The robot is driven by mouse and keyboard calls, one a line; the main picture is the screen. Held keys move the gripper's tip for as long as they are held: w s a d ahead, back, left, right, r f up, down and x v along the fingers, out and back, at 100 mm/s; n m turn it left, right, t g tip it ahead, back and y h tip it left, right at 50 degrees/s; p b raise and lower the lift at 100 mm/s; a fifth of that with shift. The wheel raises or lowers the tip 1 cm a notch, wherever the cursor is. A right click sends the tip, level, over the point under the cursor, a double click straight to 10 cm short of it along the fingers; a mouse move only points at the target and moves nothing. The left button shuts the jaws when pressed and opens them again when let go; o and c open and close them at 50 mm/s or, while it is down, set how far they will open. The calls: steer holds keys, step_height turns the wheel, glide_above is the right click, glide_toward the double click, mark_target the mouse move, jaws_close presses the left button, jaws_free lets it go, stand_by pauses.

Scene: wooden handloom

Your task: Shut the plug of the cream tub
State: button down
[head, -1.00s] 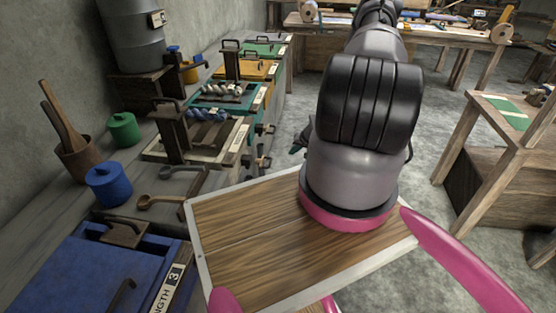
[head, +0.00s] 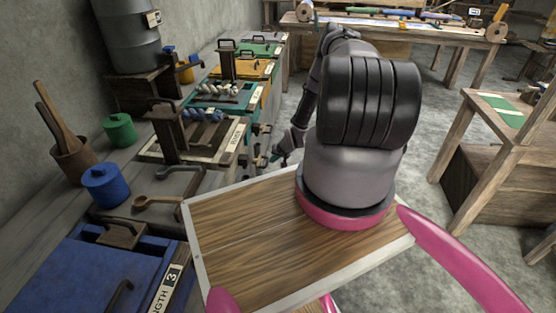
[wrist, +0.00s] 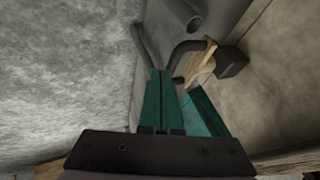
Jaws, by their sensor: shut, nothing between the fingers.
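The cream tub (head: 234,141) stands in the row on the left bench in the head view, with blue skeins and a dark upright post on top. Dark fittings show at its front side, too small to tell the plug's position. In the wrist view my gripper's teal fingers (wrist: 158,98) are shut together and empty. A wooden piece (wrist: 203,64) with a dark end block lies just beyond the fingertips, beside a bent dark pipe (wrist: 184,50). I cannot tell whether the fingers touch it.
A blue tub (head: 75,275) stands in front of the cream tub, and a teal tub (head: 250,103) behind it. A blue pot (head: 105,187), a green pot (head: 119,131) and a ladle (head: 155,203) are on the bench.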

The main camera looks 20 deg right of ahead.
steer(key=shift+w+a, duration=0.1)
steer(key=shift+w+a, duration=0.45)
steer(key=shift+a, duration=0.25)
steer(key=shift+w+a, duration=0.45)
steer(key=shift+a, duration=0.25)
